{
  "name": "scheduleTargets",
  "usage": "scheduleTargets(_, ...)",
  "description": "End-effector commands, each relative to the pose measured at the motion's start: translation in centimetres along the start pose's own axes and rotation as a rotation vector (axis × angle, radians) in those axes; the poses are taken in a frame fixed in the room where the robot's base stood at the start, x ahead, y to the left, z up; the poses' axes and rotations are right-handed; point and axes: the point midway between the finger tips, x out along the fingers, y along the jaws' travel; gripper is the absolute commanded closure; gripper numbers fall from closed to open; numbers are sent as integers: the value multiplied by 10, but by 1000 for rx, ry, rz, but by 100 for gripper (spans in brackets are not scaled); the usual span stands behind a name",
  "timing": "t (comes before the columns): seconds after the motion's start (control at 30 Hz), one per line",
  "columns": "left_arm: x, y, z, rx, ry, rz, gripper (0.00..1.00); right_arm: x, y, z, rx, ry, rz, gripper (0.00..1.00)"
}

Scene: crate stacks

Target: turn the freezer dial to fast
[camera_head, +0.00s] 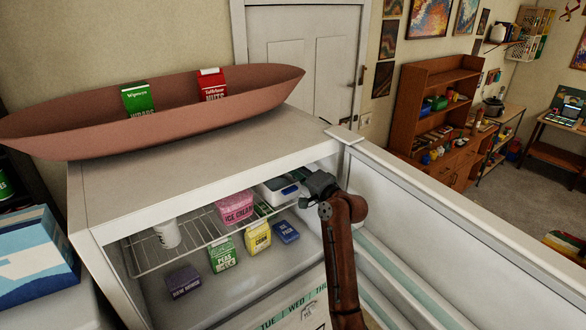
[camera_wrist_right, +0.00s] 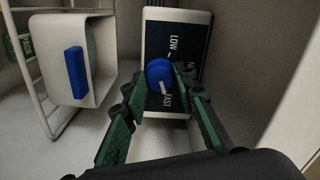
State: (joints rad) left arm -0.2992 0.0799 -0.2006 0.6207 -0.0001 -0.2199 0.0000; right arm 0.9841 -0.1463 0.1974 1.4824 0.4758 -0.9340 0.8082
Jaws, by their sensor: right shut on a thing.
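In the right wrist view, a round blue dial (camera_wrist_right: 159,72) sits on a dark control panel (camera_wrist_right: 157,38) with a white frame. The panel reads LOW at the top and FAST below the dial; a word at the right is partly hidden. A white mark shows at the dial's lower edge, near FAST, but I cannot tell whether it belongs to the dial. My right gripper (camera_wrist_right: 162,82) is shut on the dial, one green-padded finger on each side. In the head view, my right gripper (camera_head: 320,188) is inside the open freezer (camera_head: 250,165); the dial is hidden there. My left gripper is not in view.
The freezer's open door (camera_head: 440,210) stands right of my arm. A wire shelf (camera_head: 150,257), pink ice cream box (camera_head: 235,206), green peas box (camera_head: 223,254) and yellow corn box (camera_head: 258,237) are inside. A long brown bowl (camera_head: 70,125) stands on top.

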Motion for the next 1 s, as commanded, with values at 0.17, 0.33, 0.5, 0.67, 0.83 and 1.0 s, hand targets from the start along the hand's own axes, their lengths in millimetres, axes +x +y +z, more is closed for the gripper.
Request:
scheduleTargets(0.17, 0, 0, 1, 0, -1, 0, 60, 1, 2, 3, 8, -5, 3, 98)
scheduleTargets(0.33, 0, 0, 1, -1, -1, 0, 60, 1, 1, 2, 7, -5, 2, 98)
scheduleTargets(0.5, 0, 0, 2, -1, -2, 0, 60, 1, 1, 2, 6, -4, 1, 65)
scheduleTargets(0.67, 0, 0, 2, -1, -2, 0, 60, 0, 0, 1, 5, -2, 0, 56)
scheduleTargets(0.83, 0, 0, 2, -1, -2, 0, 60, 0, 0, 0, 4, 0, 0, 56)
scheduleTargets(1.0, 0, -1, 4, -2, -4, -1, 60, -5, 0, 0, 3, 1, -1, 56)
